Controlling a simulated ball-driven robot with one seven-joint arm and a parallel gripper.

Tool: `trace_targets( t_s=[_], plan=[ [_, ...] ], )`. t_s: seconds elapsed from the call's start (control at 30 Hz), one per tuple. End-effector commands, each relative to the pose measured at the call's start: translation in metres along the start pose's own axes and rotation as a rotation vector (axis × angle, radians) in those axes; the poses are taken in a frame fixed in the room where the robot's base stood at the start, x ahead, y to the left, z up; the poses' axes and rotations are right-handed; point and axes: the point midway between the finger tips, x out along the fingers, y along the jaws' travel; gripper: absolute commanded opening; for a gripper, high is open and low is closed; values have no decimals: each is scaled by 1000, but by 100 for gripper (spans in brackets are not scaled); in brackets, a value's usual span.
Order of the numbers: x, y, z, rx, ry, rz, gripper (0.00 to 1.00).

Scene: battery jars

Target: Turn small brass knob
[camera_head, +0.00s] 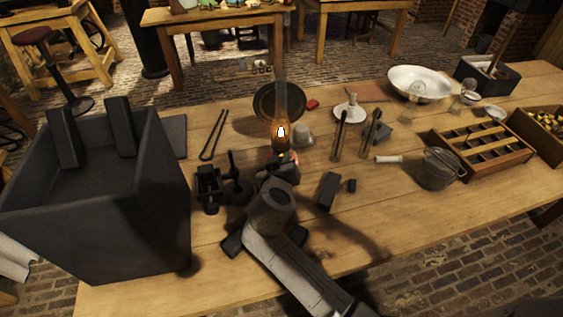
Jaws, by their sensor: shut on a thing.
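A lit oil lamp (281,105) with a tall glass chimney and a small flame stands on the wooden table, near the middle of the view. My gripper (283,158) is at the lamp's base, below the flame, with my arm reaching in from the front. Its fingers are closed at the lamp's near side, where the small brass knob is hidden behind my gripper. The lamp stands upright.
A large dark box (100,190) stands at the left of the table (390,220). Tongs (213,135), upright rods (339,135), a dark block (327,192), a wire-handled pot (439,168) and a compartment tray (482,150) surround the lamp. The front right tabletop is clear.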

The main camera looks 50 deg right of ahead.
Motion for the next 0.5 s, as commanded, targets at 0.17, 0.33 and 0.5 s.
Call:
trace_targets(
  t_s=[0.17, 0.33, 0.5],
  plan=[
    [0, 0, 0, -13, 0, 4, 0],
    [0, -1, 0, -12, 0, 4, 0],
    [0, -1, 0, -12, 0, 4, 27]
  ],
)
